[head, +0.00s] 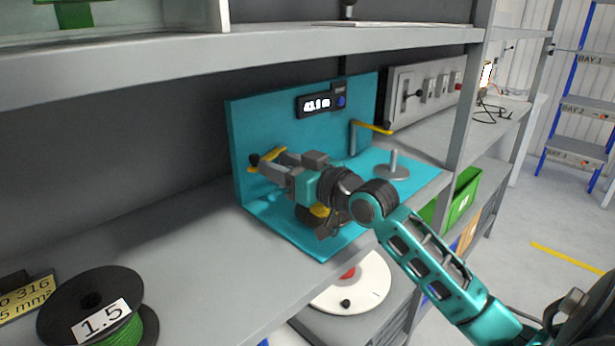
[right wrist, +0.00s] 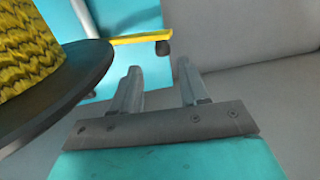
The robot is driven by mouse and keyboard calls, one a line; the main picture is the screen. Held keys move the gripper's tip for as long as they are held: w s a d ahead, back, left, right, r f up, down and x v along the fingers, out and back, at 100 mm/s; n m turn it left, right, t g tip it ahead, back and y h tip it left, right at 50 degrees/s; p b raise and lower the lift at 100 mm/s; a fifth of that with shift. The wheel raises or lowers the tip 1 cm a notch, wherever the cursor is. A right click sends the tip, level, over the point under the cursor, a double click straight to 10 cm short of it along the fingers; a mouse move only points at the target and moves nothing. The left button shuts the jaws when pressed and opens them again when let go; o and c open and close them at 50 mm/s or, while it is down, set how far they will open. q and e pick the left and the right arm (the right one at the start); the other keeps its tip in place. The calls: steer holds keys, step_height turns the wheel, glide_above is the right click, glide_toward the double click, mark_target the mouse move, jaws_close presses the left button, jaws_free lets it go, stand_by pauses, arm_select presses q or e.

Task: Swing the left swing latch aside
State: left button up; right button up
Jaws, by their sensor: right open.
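The left swing latch (head: 267,155) is a yellow bar with a dark end, on the upright panel of the teal stand (head: 255,112). In the right wrist view the yellow latch bar (right wrist: 140,39) runs across above my fingers, its dark knob (right wrist: 163,47) just beyond the fingertips. My right gripper (head: 272,166) is at the left latch, partly covering it. Its two fingers also show in the right wrist view (right wrist: 158,70), apart with nothing between them. I cannot tell whether they touch the latch. My left gripper is not in view.
A second yellow latch (head: 374,127) is at the stand's right. A reel of yellow cable (right wrist: 30,45) is close left of my right gripper. A bare spindle (head: 393,167) stands at right. A green reel (head: 95,310) sits front left. A shelf (head: 250,52) runs overhead.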

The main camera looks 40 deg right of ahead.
steer(key=v, duration=0.7)
steer(key=shift+b, duration=0.35)
steer(key=shift+s, duration=0.1)
